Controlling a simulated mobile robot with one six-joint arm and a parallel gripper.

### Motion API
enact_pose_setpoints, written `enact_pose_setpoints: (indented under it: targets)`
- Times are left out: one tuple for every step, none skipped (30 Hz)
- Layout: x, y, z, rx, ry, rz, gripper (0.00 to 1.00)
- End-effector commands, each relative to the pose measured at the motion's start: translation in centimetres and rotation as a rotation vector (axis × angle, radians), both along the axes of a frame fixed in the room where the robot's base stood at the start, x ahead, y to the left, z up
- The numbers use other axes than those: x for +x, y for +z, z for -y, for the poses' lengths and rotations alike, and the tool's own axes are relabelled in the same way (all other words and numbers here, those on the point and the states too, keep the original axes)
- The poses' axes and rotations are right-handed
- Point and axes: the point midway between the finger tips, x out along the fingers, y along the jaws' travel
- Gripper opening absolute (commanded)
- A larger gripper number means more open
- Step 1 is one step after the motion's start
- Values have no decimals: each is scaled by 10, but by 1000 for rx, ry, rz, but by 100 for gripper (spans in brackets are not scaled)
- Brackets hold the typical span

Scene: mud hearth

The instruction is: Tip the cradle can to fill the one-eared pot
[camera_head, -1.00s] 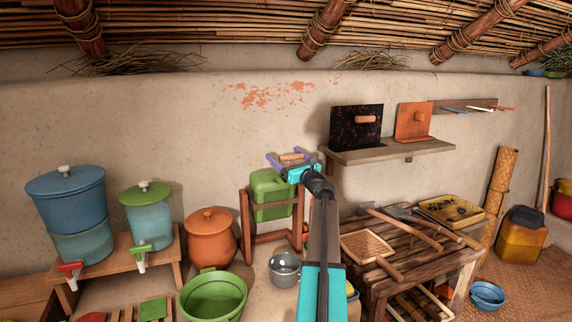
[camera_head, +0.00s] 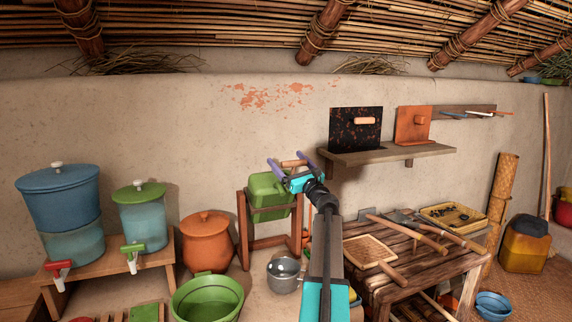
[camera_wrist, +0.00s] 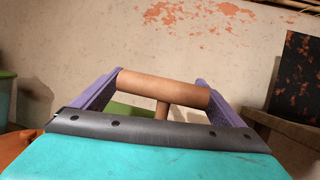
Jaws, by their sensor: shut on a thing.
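The cradle can (camera_head: 270,198) is a green can hung in a wooden frame (camera_head: 244,232); it sits tilted there. My gripper (camera_head: 291,163) is at its top, shut on the can's wooden bar handle. In the wrist view the round handle (camera_wrist: 163,88) lies across between the purple fingers, with a short stem below it. A grey pot (camera_head: 284,281) stands low in front of the frame, near its right leg, apart from my gripper; I take it for the one-eared pot. Its ear and fill level are not clear. I see no stream of liquid.
An orange clay pot (camera_head: 209,245) and a green basin (camera_head: 207,300) stand left of the frame. A slatted wooden table (camera_head: 395,285) with tools is close on the right. A wall shelf (camera_head: 390,154) is above it.

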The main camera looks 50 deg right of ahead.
Motion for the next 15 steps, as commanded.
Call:
enact_pose_setpoints:
  targets:
    - [-9,2,2,5,-8,8,52]
    - [-11,2,2,6,-9,8,52]
    - [-13,1,1,6,-9,8,52]
    - [-14,1,0,6,-10,8,52]
    - [-16,1,0,5,-10,9,52]
    - [-18,1,-1,5,-10,9,52]
    - [-19,0,-2,5,-10,9,52]
    - [-21,0,-3,5,-10,9,52]
    - [-23,0,-4,4,-10,10,52]
    - [-24,0,-4,4,-10,10,52]
    - [-25,0,-5,4,-10,10,52]
    - [-27,-1,-6,4,-10,11,52]
    - [-28,-1,-6,4,-10,11,52]
    - [-29,-1,-6,4,-10,11,52]
    - [-30,-1,-7,3,-11,11,52]
